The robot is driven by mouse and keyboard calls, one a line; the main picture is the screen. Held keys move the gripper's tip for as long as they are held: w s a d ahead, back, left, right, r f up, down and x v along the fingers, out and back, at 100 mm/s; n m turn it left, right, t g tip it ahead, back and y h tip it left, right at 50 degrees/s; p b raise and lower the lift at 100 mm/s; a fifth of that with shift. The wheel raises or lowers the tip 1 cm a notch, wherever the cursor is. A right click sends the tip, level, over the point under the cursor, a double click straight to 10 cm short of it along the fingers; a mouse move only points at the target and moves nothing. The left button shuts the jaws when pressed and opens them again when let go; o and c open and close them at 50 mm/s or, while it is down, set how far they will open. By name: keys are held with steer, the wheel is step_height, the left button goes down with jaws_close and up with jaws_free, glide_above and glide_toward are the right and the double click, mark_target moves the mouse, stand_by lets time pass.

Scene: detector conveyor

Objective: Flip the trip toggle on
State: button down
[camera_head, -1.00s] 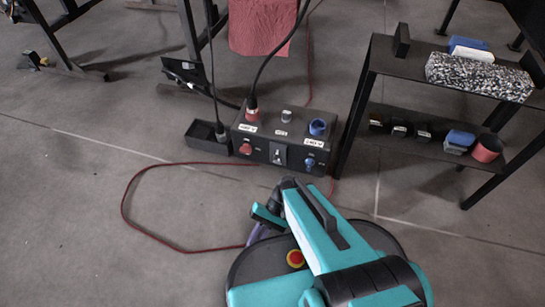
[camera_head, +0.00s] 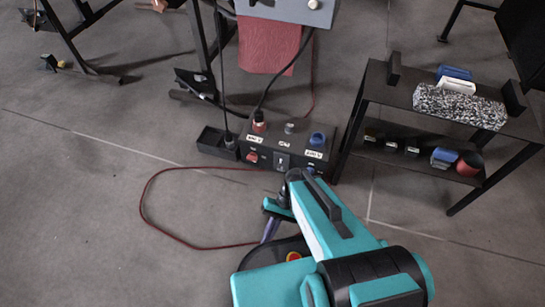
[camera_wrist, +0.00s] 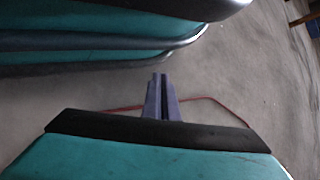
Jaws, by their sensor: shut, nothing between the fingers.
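A black power box (camera_head: 268,150) stands on the floor in the head view. It has red and blue sockets, white labels and a small light switch in a dark plate (camera_head: 282,161) on its front. A grey box (camera_head: 285,11) with a white knob is cut off by the top edge. I cannot tell which control is the trip toggle. My gripper (camera_head: 268,236) points down near my base, in front of the power box and apart from it. Its purple fingers (camera_wrist: 161,80) are together and empty in the wrist view. The wrist view shows neither box.
A black shelf (camera_head: 405,100) with several items stands at the right. A red cable (camera_head: 143,205) loops over the floor at the left. A dark tray (camera_head: 215,143) sits beside the power box. A red cloth or panel (camera_head: 268,46) hangs behind. Open floor lies at the left.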

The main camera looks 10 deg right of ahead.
steer(key=d+r+h+p, duration=0.2)
steer(key=d+r+p, duration=0.1)
steer(key=r+p, duration=1)
steer(key=s+d+r+n+h+p, duration=0.1)
steer(key=d+r+p, duration=0.3)
steer(key=r+p, duration=1)
steer(key=s+d+r+n+h+p, duration=0.1)
steer(key=d+r+h+p, duration=0.2)
steer(key=r+p, duration=1)
steer(key=d+p, duration=0.1)
steer(key=p, duration=0.6)
steer(key=shift+s+r+t+h, duration=0.25)
steer(key=shift+t+h, duration=0.05)
steer(key=shift+t, duration=0.1)
